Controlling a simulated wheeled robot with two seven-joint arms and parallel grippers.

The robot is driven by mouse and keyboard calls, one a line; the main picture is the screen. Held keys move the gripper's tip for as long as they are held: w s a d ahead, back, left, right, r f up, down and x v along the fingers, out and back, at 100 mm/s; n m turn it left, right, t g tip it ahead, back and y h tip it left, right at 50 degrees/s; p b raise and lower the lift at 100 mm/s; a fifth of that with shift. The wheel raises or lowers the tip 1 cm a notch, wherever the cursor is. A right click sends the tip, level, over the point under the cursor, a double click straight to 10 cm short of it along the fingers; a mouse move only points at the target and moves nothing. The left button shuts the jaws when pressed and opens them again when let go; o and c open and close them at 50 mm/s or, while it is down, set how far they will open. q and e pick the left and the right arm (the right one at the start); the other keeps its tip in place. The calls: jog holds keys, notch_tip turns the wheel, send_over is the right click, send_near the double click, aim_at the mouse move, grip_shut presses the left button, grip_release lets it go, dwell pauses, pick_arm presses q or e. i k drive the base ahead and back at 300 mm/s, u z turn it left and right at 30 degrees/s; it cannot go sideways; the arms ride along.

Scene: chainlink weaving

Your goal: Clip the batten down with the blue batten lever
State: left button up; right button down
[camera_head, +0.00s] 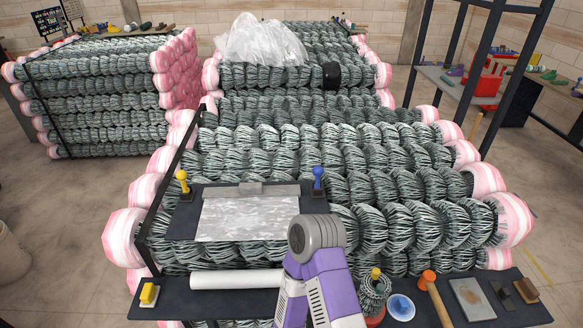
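The blue batten lever (318,177) stands upright on a small dark base at the right end of the batten. The batten (228,191) is a grey bar lying across the back edge of a crinkled silvery sheet (248,221) on a dark board (184,222). A yellow lever (182,178) stands upright at the batten's left end. One of my arms, purple and grey, rises from the bottom centre and ends in view at a round grey joint, in front of the sheet's right edge. I see no fingers of either gripper.
Stacked rolls of wire mesh with pink-wrapped ends surround the board. A dark front shelf (180,303) holds a white roll (237,279), a yellow block (149,294), an orange-headed mallet (430,284), a blue-and-white round item (401,306) and a flat grey plate (471,298). A dark frame stands at right.

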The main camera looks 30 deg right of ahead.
aim_at(318, 170)
jog(key=u, duration=1.45)
jog(key=k, duration=0.75)
jog(key=z, duration=1.65)
jog(key=i, duration=0.25)
jog(key=u, duration=0.15)
